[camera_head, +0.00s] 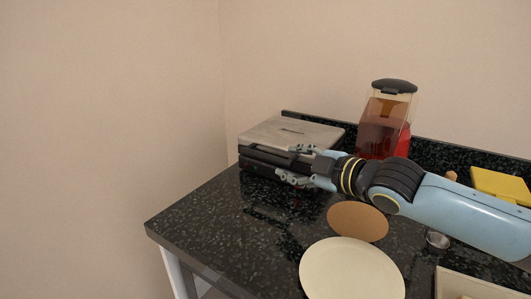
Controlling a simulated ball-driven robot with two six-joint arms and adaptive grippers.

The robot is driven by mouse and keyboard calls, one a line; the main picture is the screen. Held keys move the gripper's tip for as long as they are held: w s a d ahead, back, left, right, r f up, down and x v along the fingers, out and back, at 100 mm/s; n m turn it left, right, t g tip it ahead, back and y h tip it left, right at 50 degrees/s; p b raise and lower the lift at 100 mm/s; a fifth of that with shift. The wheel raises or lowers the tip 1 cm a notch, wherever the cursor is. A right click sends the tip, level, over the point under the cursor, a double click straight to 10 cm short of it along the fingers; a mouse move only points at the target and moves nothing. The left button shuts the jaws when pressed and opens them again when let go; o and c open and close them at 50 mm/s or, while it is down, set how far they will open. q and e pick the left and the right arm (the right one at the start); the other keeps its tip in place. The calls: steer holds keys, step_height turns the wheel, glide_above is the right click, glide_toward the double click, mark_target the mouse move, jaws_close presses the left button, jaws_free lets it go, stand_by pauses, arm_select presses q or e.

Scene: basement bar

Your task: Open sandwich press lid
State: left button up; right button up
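The sandwich press (262,155) stands at the back left of the dark counter, against the wall. Its flat silver-grey lid (300,130) lies down over the black base, so the press looks closed. My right gripper (288,163) comes in from the right at the press's front right side. Its two fingers are spread apart, one at the height of the lid's edge and one lower. I cannot tell whether a finger touches the press, and my gripper hides part of its front. My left gripper is not in view.
A red dispenser with a dark lid (394,87) stands behind my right arm. A round brown board (357,222) and a cream plate (351,272) lie in front. A yellow object (500,185), a small metal cup (437,240) and a pale tray (470,286) are right. The counter's left front is clear.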

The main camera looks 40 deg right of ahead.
mark_target(270, 158)
steer(key=x, duration=0.1)
steer(key=b+x, duration=0.1)
steer(key=x, duration=0.1)
steer(key=b+x, duration=0.1)
steer(key=shift+w+a, duration=0.2)
steer(key=shift+a, duration=0.1)
steer(key=x, duration=0.4)
steer(key=shift+w, duration=0.1)
steer(key=shift+w+f, duration=0.1)
steer(key=shift+w, duration=0.35)
jaws_close()
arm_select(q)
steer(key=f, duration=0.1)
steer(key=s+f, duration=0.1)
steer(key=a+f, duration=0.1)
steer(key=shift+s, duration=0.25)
